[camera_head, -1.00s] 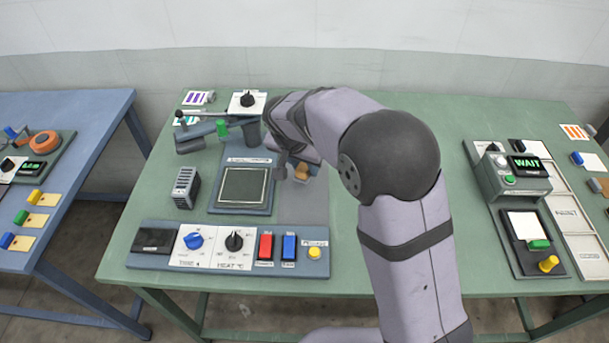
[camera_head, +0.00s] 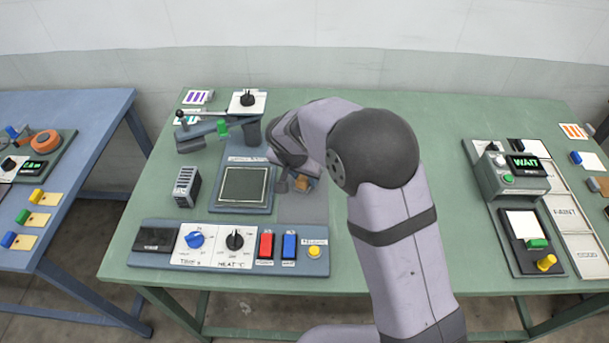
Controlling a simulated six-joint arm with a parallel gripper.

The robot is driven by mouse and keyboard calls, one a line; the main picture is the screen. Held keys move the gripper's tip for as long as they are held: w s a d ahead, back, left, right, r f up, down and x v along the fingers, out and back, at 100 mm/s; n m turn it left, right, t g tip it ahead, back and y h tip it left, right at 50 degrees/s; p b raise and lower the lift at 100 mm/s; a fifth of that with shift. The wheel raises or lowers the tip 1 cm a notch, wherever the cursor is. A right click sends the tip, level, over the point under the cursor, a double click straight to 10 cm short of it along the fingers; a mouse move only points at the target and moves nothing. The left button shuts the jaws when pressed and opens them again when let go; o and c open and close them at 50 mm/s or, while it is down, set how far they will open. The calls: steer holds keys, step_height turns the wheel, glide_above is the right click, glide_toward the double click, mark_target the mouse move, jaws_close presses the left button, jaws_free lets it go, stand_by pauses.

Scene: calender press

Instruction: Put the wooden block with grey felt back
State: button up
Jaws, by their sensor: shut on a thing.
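The wooden block (camera_head: 301,184) shows as a small brown piece, low over the grey mat just right of the square framed plate. My gripper (camera_head: 291,184) is shut on the block. My own wrist and arm hide much of the block and the fingers. I cannot make out the grey felt, or whether the block touches the mat. The grey mat (camera_head: 303,208) lies between the framed plate (camera_head: 245,186) and my arm.
A control panel (camera_head: 162,262) with knobs and red, blue and yellow buttons runs along the front. A lever press (camera_head: 215,135) stands behind the plate, and a slotted grey box (camera_head: 186,187) stands left of it. A station reading WAIT (camera_head: 515,178) stands at the right.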

steer(key=o, duration=1)
steer(key=shift+r, duration=0.15)
steer(key=b+v, duration=0.1)
steer(key=v, duration=1.1)
steer(key=shift+d, duration=0.1)
